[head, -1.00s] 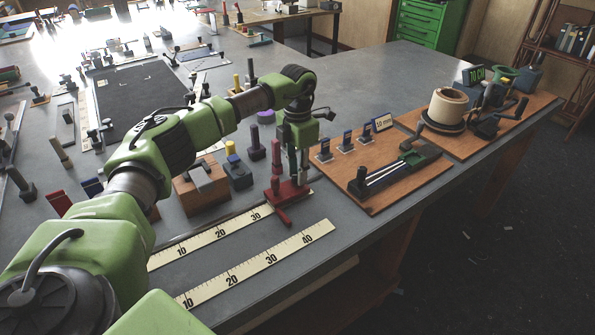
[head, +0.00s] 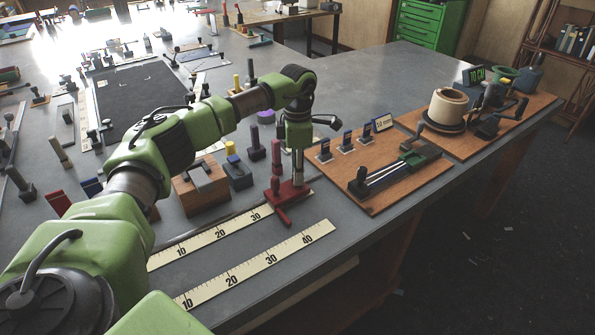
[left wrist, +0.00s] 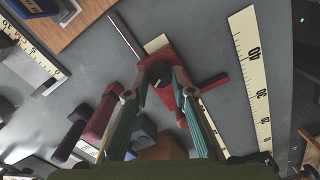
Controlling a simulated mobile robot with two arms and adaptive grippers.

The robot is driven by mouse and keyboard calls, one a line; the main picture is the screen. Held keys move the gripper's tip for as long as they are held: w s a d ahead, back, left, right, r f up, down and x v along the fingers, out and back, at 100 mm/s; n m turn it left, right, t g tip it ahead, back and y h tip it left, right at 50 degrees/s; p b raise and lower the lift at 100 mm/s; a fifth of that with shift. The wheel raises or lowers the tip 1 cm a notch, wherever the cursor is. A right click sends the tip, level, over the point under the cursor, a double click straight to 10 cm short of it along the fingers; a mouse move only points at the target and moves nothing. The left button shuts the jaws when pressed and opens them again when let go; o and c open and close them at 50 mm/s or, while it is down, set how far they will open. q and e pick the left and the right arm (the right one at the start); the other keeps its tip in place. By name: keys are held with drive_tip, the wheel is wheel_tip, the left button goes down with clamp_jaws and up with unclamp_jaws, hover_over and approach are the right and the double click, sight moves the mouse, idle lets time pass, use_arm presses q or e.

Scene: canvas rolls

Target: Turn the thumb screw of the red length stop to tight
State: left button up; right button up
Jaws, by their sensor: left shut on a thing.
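My left gripper (head: 299,181) points straight down over the stop. In the left wrist view its fingertips (left wrist: 160,80) are closed around the dark thumb screw (left wrist: 159,71), which has a small pale mark. The fingers partly hide the screw, and I cannot read whether it is tight. My right gripper is out of view.
Another ruler strip (head: 270,263) lies nearer the bench's front edge. A wooden board (head: 385,190) with rods and small upright tags is to the right. A wooden block (head: 201,188) and several dark and coloured posts stand close on the left.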

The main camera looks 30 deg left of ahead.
use_arm(q)
drive_tip(key=o, duration=1.1)
drive_tip(key=shift+r, duration=0.15)
wheel_tip(320, 180, up, 12)
drive_tip(key=shift+f, duration=0.25)
